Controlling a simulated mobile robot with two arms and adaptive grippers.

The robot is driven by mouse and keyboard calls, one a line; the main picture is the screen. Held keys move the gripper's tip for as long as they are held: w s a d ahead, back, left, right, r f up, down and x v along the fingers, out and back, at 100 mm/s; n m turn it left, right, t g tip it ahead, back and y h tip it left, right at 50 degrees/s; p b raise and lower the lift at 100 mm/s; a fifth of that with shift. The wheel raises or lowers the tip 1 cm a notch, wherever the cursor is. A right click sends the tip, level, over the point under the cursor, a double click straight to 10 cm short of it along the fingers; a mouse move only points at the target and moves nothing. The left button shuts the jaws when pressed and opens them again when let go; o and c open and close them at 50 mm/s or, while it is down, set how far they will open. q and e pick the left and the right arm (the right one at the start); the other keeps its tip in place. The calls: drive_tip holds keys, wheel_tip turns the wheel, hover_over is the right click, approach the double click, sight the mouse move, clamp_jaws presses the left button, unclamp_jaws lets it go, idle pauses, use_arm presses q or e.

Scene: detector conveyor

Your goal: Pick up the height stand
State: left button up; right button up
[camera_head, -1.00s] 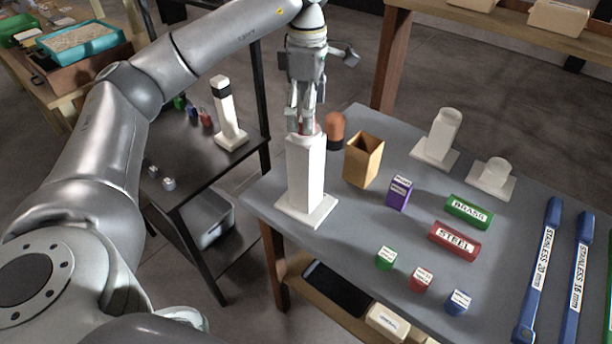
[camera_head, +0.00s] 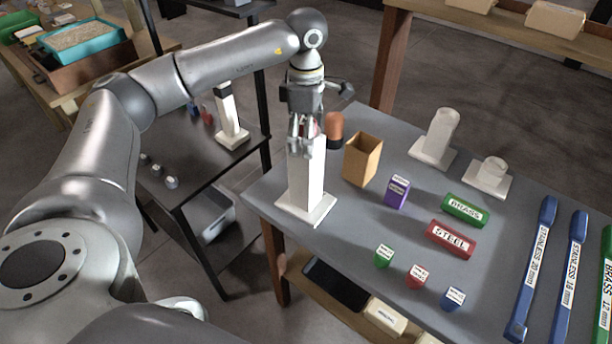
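A tall white stand (camera_head: 306,185) with a square column and flat square base stands upright near the table's left corner. My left gripper (camera_head: 306,148) points down over its top, with fingers in front of and beside the upper column. I cannot tell whether the fingers press on it. A bit of red shows between the fingers, partly hidden. Two shorter white stands, a medium one (camera_head: 437,137) and a low one (camera_head: 489,178), stand at the back right. My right gripper is not in view.
An orange-brown cylinder (camera_head: 334,129) and a tan open box (camera_head: 362,160) stand close to the right of the tall stand. Purple, green and red blocks and blue bars lie further right. A dark side table holds a black-topped white stand (camera_head: 231,117).

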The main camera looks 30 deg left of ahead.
use_arm(q)
drive_tip(key=c, duration=0.7)
drive_tip(key=shift+c, duration=0.9)
drive_tip(key=shift+r, duration=0.1)
